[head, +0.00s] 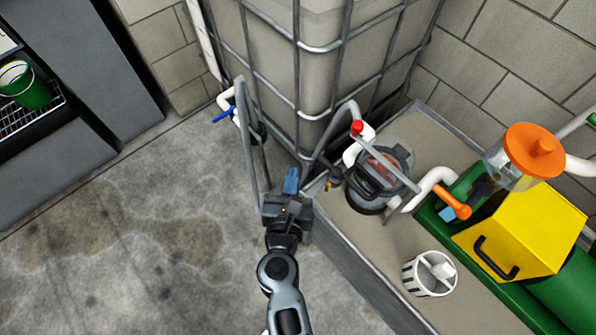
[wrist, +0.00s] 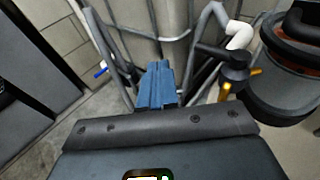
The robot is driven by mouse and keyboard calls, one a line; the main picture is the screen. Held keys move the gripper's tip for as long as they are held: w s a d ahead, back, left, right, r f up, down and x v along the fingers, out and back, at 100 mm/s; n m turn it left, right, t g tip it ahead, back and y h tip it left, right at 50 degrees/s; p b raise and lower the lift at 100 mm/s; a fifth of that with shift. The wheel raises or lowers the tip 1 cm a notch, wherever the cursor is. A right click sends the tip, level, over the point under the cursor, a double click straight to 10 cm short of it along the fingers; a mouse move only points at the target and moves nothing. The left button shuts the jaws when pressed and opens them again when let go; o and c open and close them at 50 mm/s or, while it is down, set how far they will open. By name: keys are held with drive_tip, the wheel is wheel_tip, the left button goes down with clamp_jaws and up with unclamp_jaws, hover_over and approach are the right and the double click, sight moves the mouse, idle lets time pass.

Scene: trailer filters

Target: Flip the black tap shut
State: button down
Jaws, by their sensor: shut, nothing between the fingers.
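The black tap (head: 335,175) is at the near edge of the ledge, left of the round filter housing. In the wrist view the black tap (wrist: 236,70) has a dark lever sticking out to the left and brass-coloured parts below. My gripper (head: 291,181) is left of the tap, its blue fingers shut and empty. In the wrist view my gripper (wrist: 158,85) points forward, with a gap between its fingers and the tap's lever. No contact shows.
The filter housing (head: 377,180) stands right of the tap, below a red-handled valve (head: 357,129). A caged tank (head: 320,80) stands behind. A blue-handled valve (head: 224,115) is at left. A yellow box (head: 520,238) and white basket (head: 428,274) are at right. The left floor is clear.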

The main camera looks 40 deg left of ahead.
drive_tip(key=s+r, duration=0.1)
drive_tip(key=s, duration=0.8)
drive_tip(key=s+a+r+b, duration=0.1)
drive_tip(key=s+r, duration=0.1)
drive_tip(key=s, duration=0.6)
drive_tip(key=shift+s+a+r, duration=0.25)
drive_tip(key=shift+s+r, duration=0.05)
drive_tip(key=shift+s, duration=0.05)
drive_tip(key=shift+d, duration=0.1)
